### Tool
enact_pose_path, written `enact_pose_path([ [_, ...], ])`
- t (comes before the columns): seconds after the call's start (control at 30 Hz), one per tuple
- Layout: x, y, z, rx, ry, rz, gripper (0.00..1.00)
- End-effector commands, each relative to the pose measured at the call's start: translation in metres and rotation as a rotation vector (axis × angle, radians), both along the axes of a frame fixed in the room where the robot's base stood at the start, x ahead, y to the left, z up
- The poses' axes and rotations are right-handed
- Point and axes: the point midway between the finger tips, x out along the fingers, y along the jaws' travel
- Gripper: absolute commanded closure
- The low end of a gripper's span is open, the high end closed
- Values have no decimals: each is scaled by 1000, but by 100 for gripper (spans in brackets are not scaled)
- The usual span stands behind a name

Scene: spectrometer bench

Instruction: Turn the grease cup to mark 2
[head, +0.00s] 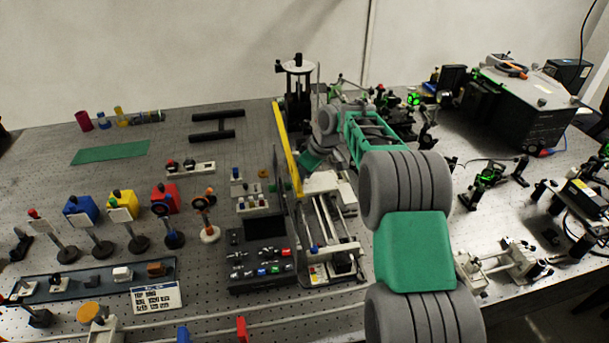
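I cannot pick out the grease cup or its mark 2 for certain; the parts here are small and my arm covers some of the bench. My arm reaches from the lower right to the middle of the bench. My gripper (308,162) is at its far end, beside a yellow bar and above the far end of a pale screw-and-rail stage (328,232). Its fingers are too small and hidden to show whether they are open or shut, or whether they touch anything.
A dark control panel (262,262) with coloured knobs stands left of the stage. The long yellow bar (287,148) runs close beside my gripper. A black post with a round top (297,68) rises behind. Coloured blocks and post-mounted optics fill the left; a large dark box (525,105) stands at right.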

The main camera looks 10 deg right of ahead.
Motion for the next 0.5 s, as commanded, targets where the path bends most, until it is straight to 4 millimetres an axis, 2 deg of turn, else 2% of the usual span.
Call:
enact_pose_path([
  [0.27, 1, 2, -4, -1, 0, 1, 61],
  [0.5, 1, 2, -4, 0, 1, 1, 81],
])
